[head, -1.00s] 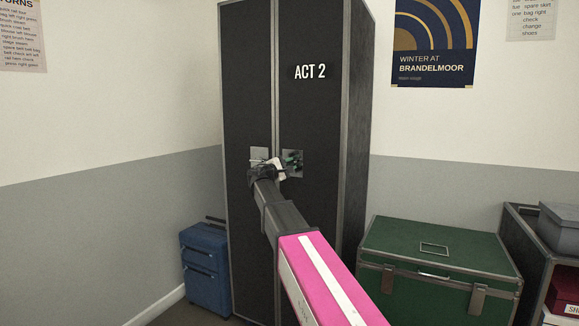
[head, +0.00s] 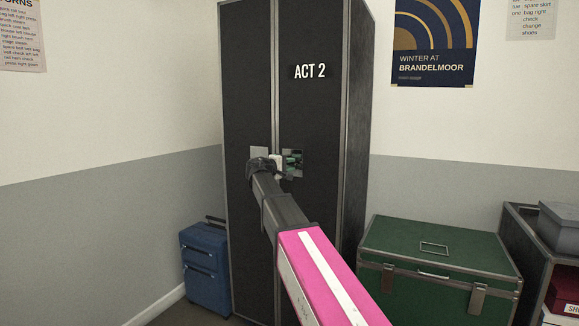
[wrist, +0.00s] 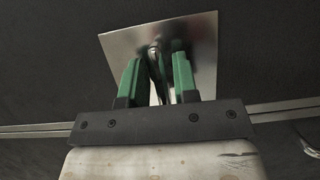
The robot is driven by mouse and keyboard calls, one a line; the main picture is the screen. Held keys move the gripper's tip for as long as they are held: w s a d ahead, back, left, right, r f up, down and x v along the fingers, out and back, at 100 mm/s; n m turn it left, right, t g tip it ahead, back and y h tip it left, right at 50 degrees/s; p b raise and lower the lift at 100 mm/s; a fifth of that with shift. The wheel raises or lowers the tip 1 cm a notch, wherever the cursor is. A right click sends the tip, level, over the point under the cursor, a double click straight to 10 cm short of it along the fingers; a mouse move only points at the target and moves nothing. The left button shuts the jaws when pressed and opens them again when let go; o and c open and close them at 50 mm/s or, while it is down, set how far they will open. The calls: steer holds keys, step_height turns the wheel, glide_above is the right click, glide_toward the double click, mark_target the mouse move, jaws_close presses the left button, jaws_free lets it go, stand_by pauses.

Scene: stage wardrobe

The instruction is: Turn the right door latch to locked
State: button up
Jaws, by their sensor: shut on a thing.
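The tall black wardrobe case marked "ACT 2" has two doors, with a metal plate on each beside the middle seam. The right door latch (wrist: 158,65) shows in the wrist view as a dark metal piece on a silver plate (wrist: 202,38). My gripper (wrist: 156,75) has green fingers, one on each side of the latch, and is shut on it. In the head view my gripper (head: 290,162) is at the plate on the right door (head: 312,120), and my arm partly hides the latch. I cannot read the latch's lock marking.
The left door (head: 248,95) has its own plate (head: 259,153), partly behind my wrist. A blue suitcase (head: 206,270) stands at the case's lower left. A green trunk (head: 435,245) and a grey box (head: 570,232) are at the right.

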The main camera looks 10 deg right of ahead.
steer(key=o, duration=0.6)
steer(key=shift+o, duration=0.2)
steer(key=v, duration=1)
steer(key=shift+a, duration=0.3)
steer(key=shift+s, duration=0.15)
